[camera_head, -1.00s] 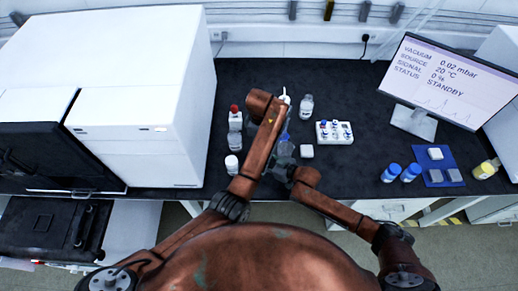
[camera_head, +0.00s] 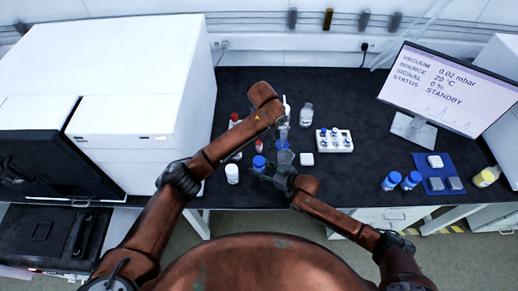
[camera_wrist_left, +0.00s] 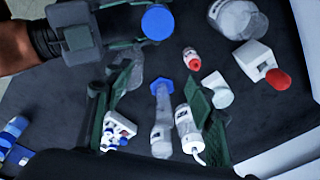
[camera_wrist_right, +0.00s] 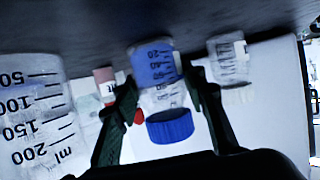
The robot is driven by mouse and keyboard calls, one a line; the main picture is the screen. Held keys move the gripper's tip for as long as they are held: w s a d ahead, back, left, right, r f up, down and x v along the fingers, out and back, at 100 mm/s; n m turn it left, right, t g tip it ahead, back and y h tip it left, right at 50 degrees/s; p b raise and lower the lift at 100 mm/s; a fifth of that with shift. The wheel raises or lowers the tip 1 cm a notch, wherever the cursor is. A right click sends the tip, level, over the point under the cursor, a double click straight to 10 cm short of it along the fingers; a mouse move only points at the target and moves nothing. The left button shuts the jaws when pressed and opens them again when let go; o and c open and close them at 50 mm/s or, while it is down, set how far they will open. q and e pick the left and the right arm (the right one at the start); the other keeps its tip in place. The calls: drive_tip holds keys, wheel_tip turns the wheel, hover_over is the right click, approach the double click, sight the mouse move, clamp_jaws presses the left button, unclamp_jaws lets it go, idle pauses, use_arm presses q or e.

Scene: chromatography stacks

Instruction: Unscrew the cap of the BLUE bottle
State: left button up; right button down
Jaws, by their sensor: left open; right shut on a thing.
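The blue bottle (camera_wrist_right: 152,66), with blue contents in its base and a ribbed blue cap (camera_wrist_right: 170,126), is between the fingers of my right gripper (camera_wrist_right: 160,88). That gripper is shut on its body, below the cap. The cap is also seen from above in the left wrist view (camera_wrist_left: 158,22) and just left of my right gripper in the head view (camera_head: 259,162). I cannot tell whether the bottle's base touches the bench. My left gripper (camera_wrist_left: 160,82) is open and empty, apart from the bottle; in the head view its fingers are largely hidden by my arm.
A vial rack (camera_head: 333,140) and two blue-capped bottles (camera_head: 391,181) are to the right.

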sight(259, 161)
use_arm(q)
drive_tip(key=m, duration=0.1)
drive_tip(key=s+a+f+m, duration=0.1)
drive_tip(key=m, duration=0.1)
drive_tip(key=s+a+f+m, duration=0.1)
drive_tip(key=m, duration=0.1)
drive_tip(key=shift+s+a+g, duration=0.1)
drive_tip(key=shift+s+g, duration=0.05)
drive_tip(key=shift+g, duration=0.25)
use_arm(e)
drive_tip(key=shift+s+d+f, duration=0.1)
drive_tip(key=shift+f, duration=0.15)
use_arm(q)
drive_tip(key=shift+s+a+f+m+y, duration=0.25)
drive_tip(key=shift+s+f+m+y, duration=0.1)
drive_tip(key=shift+m, duration=0.35)
drive_tip(key=shift+f, duration=3.95)
drive_tip(key=shift+s, duration=0.1)
drive_tip(key=c, duration=1.2)
drive_tip(key=n, duration=0.6)
drive_tip(key=shift+r, duration=0.25)
